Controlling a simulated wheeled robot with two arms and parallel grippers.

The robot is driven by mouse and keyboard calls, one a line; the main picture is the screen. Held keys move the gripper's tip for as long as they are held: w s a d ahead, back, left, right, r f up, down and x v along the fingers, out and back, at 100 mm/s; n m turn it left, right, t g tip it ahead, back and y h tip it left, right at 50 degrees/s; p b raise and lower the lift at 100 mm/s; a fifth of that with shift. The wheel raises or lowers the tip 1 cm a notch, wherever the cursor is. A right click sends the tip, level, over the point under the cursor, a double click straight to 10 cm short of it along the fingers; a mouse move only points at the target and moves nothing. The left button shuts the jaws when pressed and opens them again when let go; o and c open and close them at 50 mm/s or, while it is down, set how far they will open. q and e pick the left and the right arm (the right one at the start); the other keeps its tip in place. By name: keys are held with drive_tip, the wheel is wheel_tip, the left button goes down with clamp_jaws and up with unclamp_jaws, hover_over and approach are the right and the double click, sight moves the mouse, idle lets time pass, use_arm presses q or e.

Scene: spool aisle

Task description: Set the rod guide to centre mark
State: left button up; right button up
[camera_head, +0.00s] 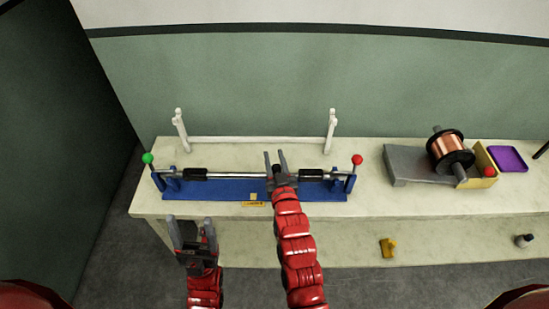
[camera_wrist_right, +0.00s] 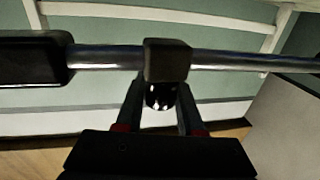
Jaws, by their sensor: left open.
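The rod guide (camera_head: 277,168) is a small dark block on a steel rod (camera_head: 234,175) above a blue base (camera_head: 222,190). It also shows in the right wrist view (camera_wrist_right: 167,59), with a dark knob beneath it. A small pale yellow mark (camera_head: 253,196) is on the base's front, left of the guide. My right gripper (camera_head: 277,157) is at the guide; its fingers (camera_wrist_right: 160,98) are close together on either side of the knob and appear shut on it. My left gripper (camera_head: 190,226) is open and empty in front of the bench's front edge.
Black sleeves (camera_head: 194,174) sit on the rod on both sides of the guide. Green (camera_head: 148,158) and red (camera_head: 357,159) balls top the end levers. A white stand (camera_head: 256,140) is behind. A copper spool (camera_head: 450,151) and purple tray (camera_head: 507,158) are at right.

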clamp_jaws()
idle(1.1)
